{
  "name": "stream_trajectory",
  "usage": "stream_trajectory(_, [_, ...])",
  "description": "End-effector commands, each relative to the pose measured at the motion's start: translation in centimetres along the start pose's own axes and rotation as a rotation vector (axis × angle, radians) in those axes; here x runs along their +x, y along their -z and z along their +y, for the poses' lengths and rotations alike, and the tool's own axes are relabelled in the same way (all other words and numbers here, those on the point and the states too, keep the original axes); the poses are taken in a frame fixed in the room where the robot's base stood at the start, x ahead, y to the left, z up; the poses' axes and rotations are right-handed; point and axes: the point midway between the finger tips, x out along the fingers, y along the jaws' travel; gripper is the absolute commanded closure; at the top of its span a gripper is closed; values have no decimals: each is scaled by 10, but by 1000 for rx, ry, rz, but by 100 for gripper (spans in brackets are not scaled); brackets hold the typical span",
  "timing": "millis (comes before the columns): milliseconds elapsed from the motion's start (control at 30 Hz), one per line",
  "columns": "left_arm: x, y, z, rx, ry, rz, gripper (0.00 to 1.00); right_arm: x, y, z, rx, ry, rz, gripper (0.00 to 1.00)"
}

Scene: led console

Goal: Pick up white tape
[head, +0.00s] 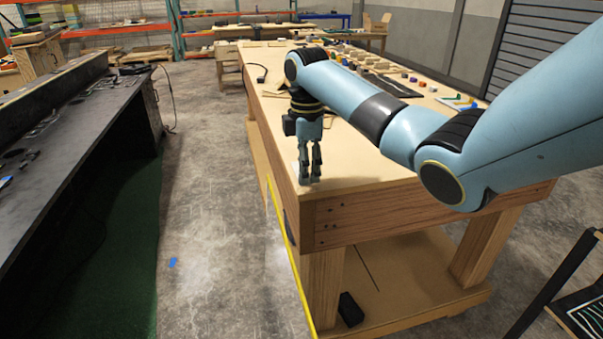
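My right gripper (310,179) points down at the near left corner of the wooden workbench (350,165), its fingertips at or just above the top. Its two fingers show close together with a narrow gap; the viewing angle does not show whether they are open or shut on something. A small pale patch (297,168) shows just left of the fingers, partly hidden by them. I cannot tell whether it is the white tape. No other clear white tape roll can be made out. My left gripper is not in view.
Blocks and small parts (402,73) lie farther back on the workbench, beside a dark mat (388,86). A black-topped bench (60,125) stands at left across an open concrete aisle (205,200). A black object (350,309) sits on the lower shelf.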

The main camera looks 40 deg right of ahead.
Motion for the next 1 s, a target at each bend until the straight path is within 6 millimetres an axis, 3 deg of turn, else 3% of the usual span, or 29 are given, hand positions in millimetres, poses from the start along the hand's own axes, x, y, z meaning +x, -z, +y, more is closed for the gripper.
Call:
stream_trajectory(133, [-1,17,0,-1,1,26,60,14,0,0,-1,-1,1,67])
stream_trajectory(367, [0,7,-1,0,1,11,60,15,0,0,-1,-2,0,67])
stream_trajectory(600, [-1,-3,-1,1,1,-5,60,15,0,0,-1,-2,0,99])
stream_trajectory(1000, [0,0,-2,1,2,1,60,13,0,0,-1,-2,1,100])
